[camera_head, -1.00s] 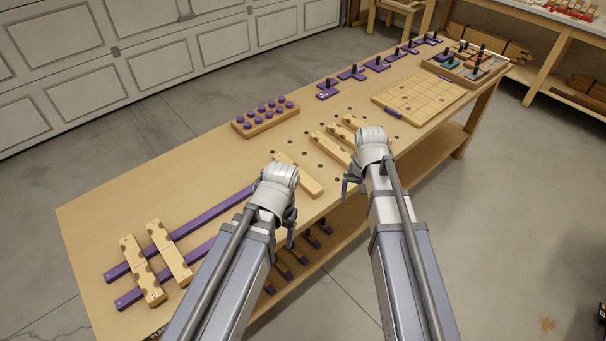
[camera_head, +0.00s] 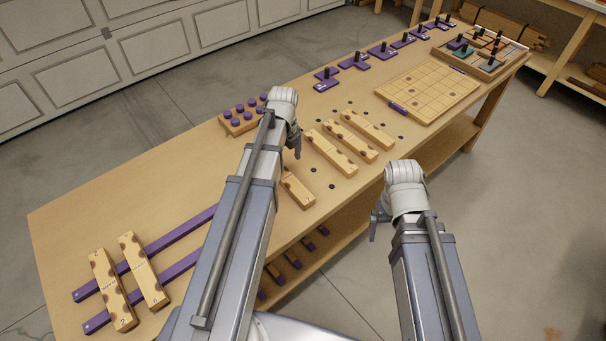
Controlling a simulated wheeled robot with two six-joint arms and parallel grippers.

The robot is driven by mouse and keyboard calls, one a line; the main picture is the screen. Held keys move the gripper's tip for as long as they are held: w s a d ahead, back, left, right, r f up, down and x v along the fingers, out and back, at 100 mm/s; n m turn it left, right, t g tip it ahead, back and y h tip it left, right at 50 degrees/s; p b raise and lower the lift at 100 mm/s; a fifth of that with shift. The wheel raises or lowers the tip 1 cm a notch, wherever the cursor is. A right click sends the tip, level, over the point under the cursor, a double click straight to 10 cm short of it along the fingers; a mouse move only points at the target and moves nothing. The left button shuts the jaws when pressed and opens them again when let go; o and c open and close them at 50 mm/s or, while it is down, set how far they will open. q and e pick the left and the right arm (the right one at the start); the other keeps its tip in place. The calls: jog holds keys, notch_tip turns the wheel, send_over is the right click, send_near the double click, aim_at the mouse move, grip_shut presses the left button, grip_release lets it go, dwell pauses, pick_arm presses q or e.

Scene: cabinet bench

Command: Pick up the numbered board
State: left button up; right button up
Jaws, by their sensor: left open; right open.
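Several pale wooden boards with dark round notches lie on the bench. Three lie side by side in the middle: a left one (camera_head: 331,153), a middle one (camera_head: 350,141) and a right one (camera_head: 368,130). Another board (camera_head: 298,189) lies nearer the front edge, partly hidden by my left arm. Two boards with small marks, a left one (camera_head: 112,290) and a right one (camera_head: 145,271), lie across purple rails. My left gripper (camera_head: 295,146) is open above the bench, just left of the three boards, mostly hidden behind its wrist. My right gripper (camera_head: 379,220) is open and empty beyond the front edge.
Two purple rails (camera_head: 180,240) run along the bench's left part. A block with purple pegs (camera_head: 238,125) stands behind my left wrist. A gridded board (camera_head: 432,92), purple pieces with black knobs (camera_head: 325,83) and a tray (camera_head: 468,64) occupy the far end.

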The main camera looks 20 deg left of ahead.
aim_at(287, 177)
pick_arm(q)
jog(key=shift+w, duration=0.2)
notch_tip(287, 177, down, 2)
jog(key=b, duration=0.2)
jog(key=shift+f+b, duration=0.25)
jog(key=shift+b, duration=0.05)
jog(key=f+b, duration=0.2)
jog(key=s+f+b, duration=0.1)
jog(key=f+b, duration=0.1)
jog(key=shift+f, duration=0.25)
jog(key=shift+f+b, duration=0.45)
jog(key=shift+b, duration=0.25)
jog(key=shift+r, duration=0.1)
jog(key=shift+c, duration=0.3)
grip_shut()
